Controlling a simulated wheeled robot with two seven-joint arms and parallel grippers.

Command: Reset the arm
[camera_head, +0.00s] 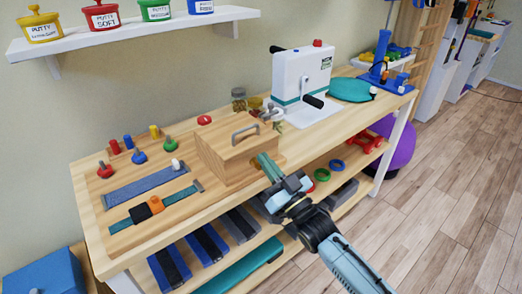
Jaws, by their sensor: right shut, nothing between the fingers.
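My right arm comes in from the bottom right. Its right gripper (267,166) is shut and empty, at the front right of a wooden box (222,160) with a grey handle on top. I cannot tell whether the fingertips touch the box. The box stands on the wooden table (215,207). My left gripper is not in view.
A white machine with a crank (298,75) stands behind the box. A board with coloured pegs and straps (150,185) lies at left. The lower shelf holds weights, rings (322,174) and red dumbbells (371,143). A purple ball (402,147) is at right. Open floor lies right.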

